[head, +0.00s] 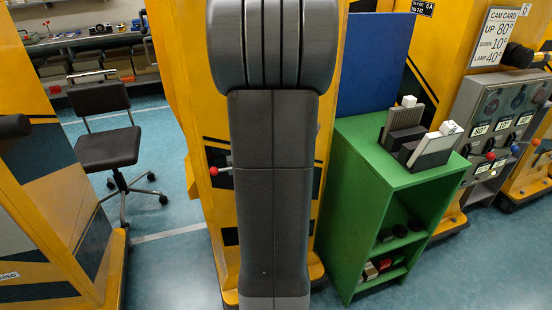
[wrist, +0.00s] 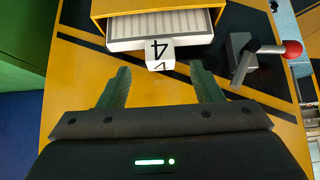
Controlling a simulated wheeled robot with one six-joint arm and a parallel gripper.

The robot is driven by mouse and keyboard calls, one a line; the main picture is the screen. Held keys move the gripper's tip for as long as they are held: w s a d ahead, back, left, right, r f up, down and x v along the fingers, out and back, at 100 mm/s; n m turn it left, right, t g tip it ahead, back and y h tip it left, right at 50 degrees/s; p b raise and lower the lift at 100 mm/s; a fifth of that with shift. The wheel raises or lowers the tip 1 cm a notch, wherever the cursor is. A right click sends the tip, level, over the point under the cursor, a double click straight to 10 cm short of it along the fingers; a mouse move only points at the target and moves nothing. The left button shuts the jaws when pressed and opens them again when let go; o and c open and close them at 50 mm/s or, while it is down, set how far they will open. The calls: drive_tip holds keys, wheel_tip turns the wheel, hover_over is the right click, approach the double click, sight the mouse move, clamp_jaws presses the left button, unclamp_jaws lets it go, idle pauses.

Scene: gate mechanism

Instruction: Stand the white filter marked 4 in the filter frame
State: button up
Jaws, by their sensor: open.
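In the wrist view, the white filter marked 4 (wrist: 158,46) shows a white block handle with a black 4, joined to a pale ribbed panel. The panel sits at the opening of a yellow-edged housing (wrist: 100,12), which looks like the filter frame; how deep it sits is hidden. My gripper (wrist: 160,70) is open, its two dark green fingers apart on either side below the handle, with nothing between them. In the head view my arm hides the gripper and this filter.
A grey lever with a red ball (wrist: 292,49) stands close right of the fingers. In the head view, a green cabinet (head: 363,139) carries two slanted dark holders with pale panels and white handles (head: 450,128). A chair (head: 105,145) stands on open floor at left.

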drive_tip(key=v, duration=0.9)
drive_tip(key=shift+f, duration=0.2)
drive_tip(key=x, duration=1.3)
drive_tip(key=shift+w+a, duration=0.1)
drive_tip(key=shift+w, duration=0.25)
drive_tip(key=shift+s+f, duration=0.1)
drive_tip(key=shift+f, duration=0.1)
